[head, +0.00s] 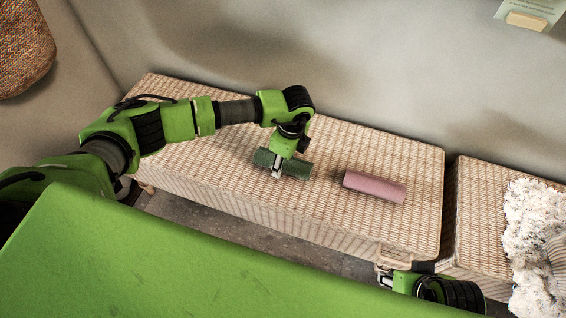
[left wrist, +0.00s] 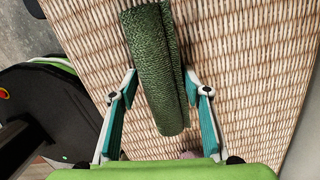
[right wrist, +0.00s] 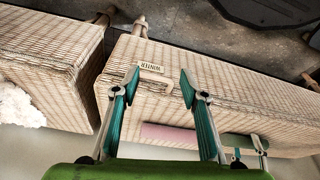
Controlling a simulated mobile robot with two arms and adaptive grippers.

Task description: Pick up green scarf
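The green scarf (head: 298,169) is a rolled dark green cylinder lying on the woven bench top (head: 215,150). My left gripper (head: 277,172) is above it, pointing down. In the left wrist view the scarf (left wrist: 156,65) lies between the two spread fingers (left wrist: 161,88), with a gap on the left; the right fingertip is very close to it, and I cannot tell if it touches. My right gripper (right wrist: 159,80) is open and empty in front of the bench's front side. The right wrist view also shows part of the scarf (right wrist: 240,141).
A pink roll (head: 374,187) lies on the same bench, right of the scarf. A second woven bench (head: 480,190) with a fluffy white thing (head: 532,225) stands at the right. A wall rises behind. A label (right wrist: 150,66) and handle are on the bench front.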

